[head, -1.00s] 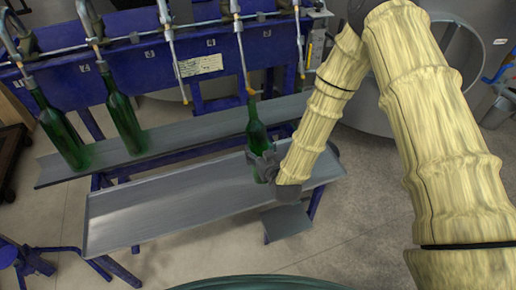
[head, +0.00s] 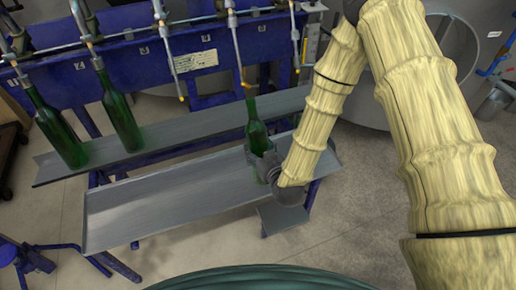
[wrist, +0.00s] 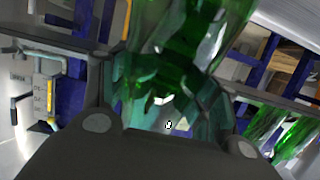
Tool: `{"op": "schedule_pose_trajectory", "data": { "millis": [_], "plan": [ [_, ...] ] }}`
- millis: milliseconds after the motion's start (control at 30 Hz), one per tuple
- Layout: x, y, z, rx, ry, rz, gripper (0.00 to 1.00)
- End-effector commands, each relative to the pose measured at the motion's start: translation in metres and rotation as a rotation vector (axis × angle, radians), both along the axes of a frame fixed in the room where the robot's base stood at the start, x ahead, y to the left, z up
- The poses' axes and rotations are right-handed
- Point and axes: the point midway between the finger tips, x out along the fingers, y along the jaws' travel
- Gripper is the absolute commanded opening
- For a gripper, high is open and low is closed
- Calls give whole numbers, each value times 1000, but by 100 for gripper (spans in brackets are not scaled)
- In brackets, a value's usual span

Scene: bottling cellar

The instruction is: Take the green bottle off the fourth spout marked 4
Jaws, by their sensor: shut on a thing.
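The green bottle (head: 257,133) stands nearly upright below the fourth spout from the left (head: 239,60), over the front metal tray. Its mouth is close to the orange spout tip; I cannot tell whether they touch. My gripper (head: 266,166) is shut around the lower part of this bottle, coming from the right. In the wrist view the green glass (wrist: 180,75) fills the space between the dark fingers. The bottle's base is partly hidden by the gripper. The spout number labels are too small to read surely.
Two other green bottles (head: 58,130) (head: 121,118) stand under the left spouts on the back metal shelf (head: 185,135). The front tray (head: 165,202) is otherwise empty. A blue frame (head: 130,60) carries the spouts. A grey tank stands behind my arm.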

Motion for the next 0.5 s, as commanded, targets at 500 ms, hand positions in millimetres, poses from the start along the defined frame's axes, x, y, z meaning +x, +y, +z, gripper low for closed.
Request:
{"op": "schedule_pose_trajectory", "data": {
  "millis": [500],
  "plan": [
    [-17, -6, 7, 1, -3, 0, 0]
  ]
}}
